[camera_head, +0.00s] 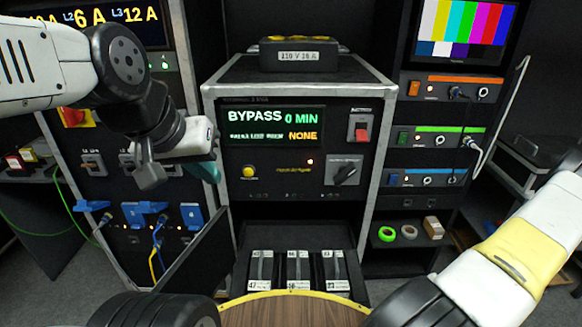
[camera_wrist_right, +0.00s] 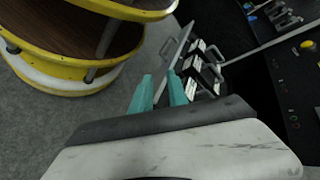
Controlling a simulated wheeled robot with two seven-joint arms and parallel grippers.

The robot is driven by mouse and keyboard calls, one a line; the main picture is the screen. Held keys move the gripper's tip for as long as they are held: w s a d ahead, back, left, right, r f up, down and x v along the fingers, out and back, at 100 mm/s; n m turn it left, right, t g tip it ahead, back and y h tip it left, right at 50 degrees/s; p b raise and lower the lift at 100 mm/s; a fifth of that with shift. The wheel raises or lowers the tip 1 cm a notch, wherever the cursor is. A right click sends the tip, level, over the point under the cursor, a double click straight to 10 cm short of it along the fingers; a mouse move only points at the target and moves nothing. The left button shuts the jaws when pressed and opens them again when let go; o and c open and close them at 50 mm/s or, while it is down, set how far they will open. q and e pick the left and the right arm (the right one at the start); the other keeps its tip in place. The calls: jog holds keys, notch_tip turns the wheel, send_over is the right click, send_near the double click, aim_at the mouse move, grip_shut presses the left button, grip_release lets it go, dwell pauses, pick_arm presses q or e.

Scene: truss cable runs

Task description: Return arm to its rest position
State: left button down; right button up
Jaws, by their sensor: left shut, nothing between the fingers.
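My left arm comes in from the upper left in the head view. Its gripper (camera_head: 210,171) has teal fingers, is shut and empty, and hangs in front of the left edge of the middle cabinet (camera_head: 218,108). My right arm (camera_head: 518,248), white with a yellow band, reaches in from the right; its gripper is outside the head view.
The middle cabinet shows a BYPASS display (camera_head: 270,125), a red switch (camera_head: 362,131) and a rotary knob (camera_head: 344,173). Several modules (camera_head: 298,272) sit in its open lower bay, with an open door (camera_head: 196,250) at left. Blue connectors and cables hang at the left rack.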

jog(key=w+a+r+n+h, duration=0.2)
jog(key=w+r+h, duration=0.15)
jog(key=r, duration=0.95)
jog(key=w+a+r+n+h, duration=0.25)
jog(key=w+r, duration=0.25)
jog(key=r, duration=0.8)
jog(key=s+a+r+n+t+h, duration=0.1)
jog(key=s+a+r+t, duration=0.2)
jog(key=r, duration=0.6)
jog(key=s+a+r+n+t+h, duration=0.1)
jog(key=s+a+r+t+h, duration=0.1)
jog(key=s+a+r, duration=0.4)
notch_tip(320, 180, up, 5)
jog(key=a+t, duration=0.1)
jog(key=a, duration=0.1)
jog(key=shift+s+a+f+h, duration=0.2)
jog(key=shift+s+a+h, duration=0.1)
jog(key=shift+s+a, duration=0.1)
